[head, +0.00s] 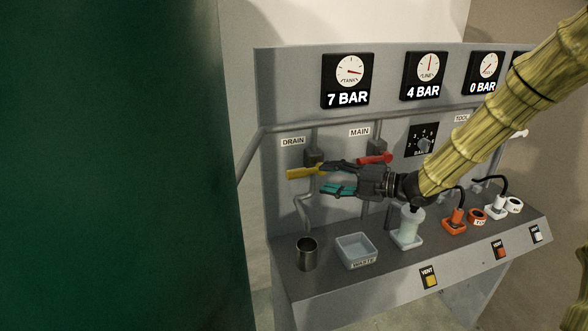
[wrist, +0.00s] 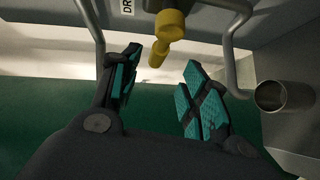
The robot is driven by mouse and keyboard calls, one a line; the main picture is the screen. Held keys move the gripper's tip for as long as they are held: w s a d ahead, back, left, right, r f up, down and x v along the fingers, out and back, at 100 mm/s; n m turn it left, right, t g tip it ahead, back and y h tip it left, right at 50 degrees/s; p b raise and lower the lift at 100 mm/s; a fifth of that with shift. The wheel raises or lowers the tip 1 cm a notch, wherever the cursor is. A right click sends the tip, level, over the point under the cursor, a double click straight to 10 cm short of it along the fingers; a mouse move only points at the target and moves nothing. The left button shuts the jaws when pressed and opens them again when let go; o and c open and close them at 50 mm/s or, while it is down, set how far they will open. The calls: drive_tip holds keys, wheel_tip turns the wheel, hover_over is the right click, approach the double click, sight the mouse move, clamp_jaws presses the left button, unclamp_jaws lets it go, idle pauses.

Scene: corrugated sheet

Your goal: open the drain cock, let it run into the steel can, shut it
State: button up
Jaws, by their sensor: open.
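The drain cock's yellow lever (head: 304,173) sticks out to the left from its valve body under the DRAIN label (head: 293,141). My gripper (head: 322,178) is open, with its teal-padded fingers reaching left close to the lever. In the wrist view the yellow lever (wrist: 160,52) shows beyond and between the two spread fingertips (wrist: 160,72); I cannot tell whether either finger touches it. The steel can (head: 307,254) stands upright on the ledge below the drain pipe. It also shows at the right of the wrist view (wrist: 271,97), its mouth open.
A red MAIN lever (head: 375,159) sits just right of the drain cock, near my gripper. A grey waste tray (head: 356,251) and a pale bottle (head: 411,228) stand right of the can. Gauges read 7, 4 and 0 BAR. A large green surface (head: 110,170) fills the left.

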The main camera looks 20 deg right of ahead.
sight(304, 174)
drive_tip(key=shift+p+x, duration=1.7)
drive_tip(key=shift+x, duration=3.3)
drive_tip(key=shift+a+r, duration=0.1)
clamp_jaws()
